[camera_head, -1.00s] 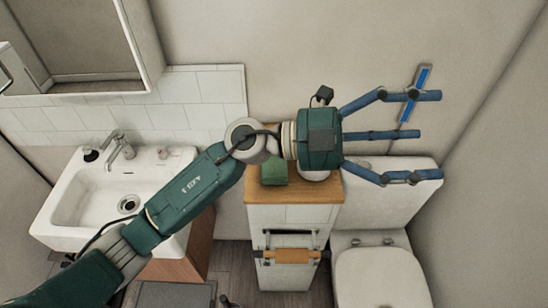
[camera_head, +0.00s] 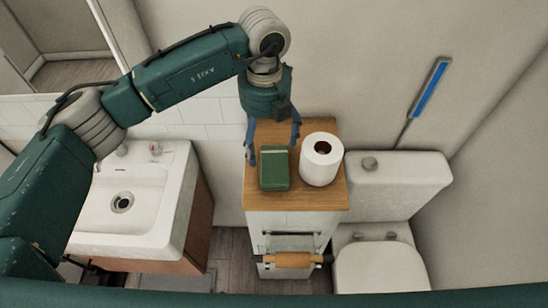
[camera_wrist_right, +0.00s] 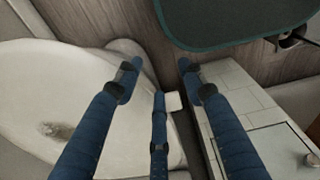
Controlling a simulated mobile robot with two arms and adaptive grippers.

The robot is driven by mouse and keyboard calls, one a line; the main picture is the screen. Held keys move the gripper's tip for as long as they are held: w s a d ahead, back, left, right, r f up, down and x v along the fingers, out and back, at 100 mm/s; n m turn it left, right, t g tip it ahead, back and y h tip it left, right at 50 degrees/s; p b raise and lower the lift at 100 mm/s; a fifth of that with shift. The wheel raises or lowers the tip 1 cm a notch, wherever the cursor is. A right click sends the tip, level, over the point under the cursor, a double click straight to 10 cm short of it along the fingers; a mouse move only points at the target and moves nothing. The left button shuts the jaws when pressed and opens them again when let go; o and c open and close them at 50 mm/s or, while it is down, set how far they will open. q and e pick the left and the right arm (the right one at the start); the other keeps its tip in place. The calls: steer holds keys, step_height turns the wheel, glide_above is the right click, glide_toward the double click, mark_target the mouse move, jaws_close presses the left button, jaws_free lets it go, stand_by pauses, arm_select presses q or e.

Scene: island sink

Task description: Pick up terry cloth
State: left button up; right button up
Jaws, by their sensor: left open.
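A green block-like bundle with a pale stripe, which looks like the folded terry cloth (camera_head: 274,170), lies on the wooden top of a narrow white cabinet in the head view. My left gripper (camera_head: 273,140) points down just behind and above it, with blue fingers spread and nothing seen between them. Whether a finger touches the cloth I cannot tell. My right gripper (camera_wrist_right: 158,78) shows in the right wrist view with its three blue fingers apart and empty. The cloth is not seen in that view.
A white paper roll (camera_head: 321,160) stands close to the right of the cloth on the cabinet top (camera_head: 300,198). An orange roll (camera_head: 292,260) hangs on the cabinet front. A sink (camera_head: 150,190) is at left, a toilet (camera_head: 385,265) at right, a blue-handled tool (camera_head: 430,88) by the wall.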

mark_target(268, 164)
arm_select(q)
steer(key=f, duration=0.1)
steer(key=s+f+p, duration=0.1)
steer(key=f, duration=0.1)
steer(key=shift+s+d, duration=0.1)
step_height(268, 164, down, 4)
steer(key=p, duration=0.3)
steer(key=shift+s+f, duration=0.1)
steer(key=shift+s, duration=0.05)
steer(key=shift+f, duration=0.3)
steer(key=shift+d+f, duration=0.1)
steer(key=shift+f, duration=0.1)
steer(key=shift+c, duration=0.5)
steer(key=c, duration=0.7)
arm_select(e)
steer(key=s+r, duration=0.4)
steer(key=shift+s+r, duration=0.25)
steer(key=shift+r, duration=0.1)
